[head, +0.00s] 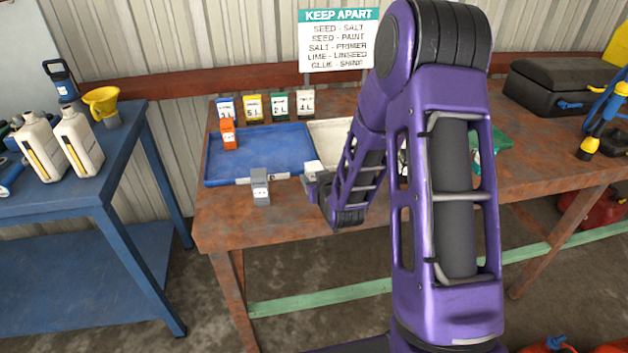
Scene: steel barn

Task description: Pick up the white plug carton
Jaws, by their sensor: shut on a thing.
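The white plug carton (314,167) appears as a small white block at the end of my gripper (311,178), near the front right corner of the blue tray. My gripper is shut on it. The fingers are small and partly hidden, and I cannot tell whether the carton is clear of the surface below.
A grey carton (260,187) stands at the blue tray's (270,148) front edge; an orange carton (229,134) stands at its left. A white tray (328,134) is partly behind my arm. Several numbered cards, including a yellow one (253,107), line the back of the rusty table (225,228).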

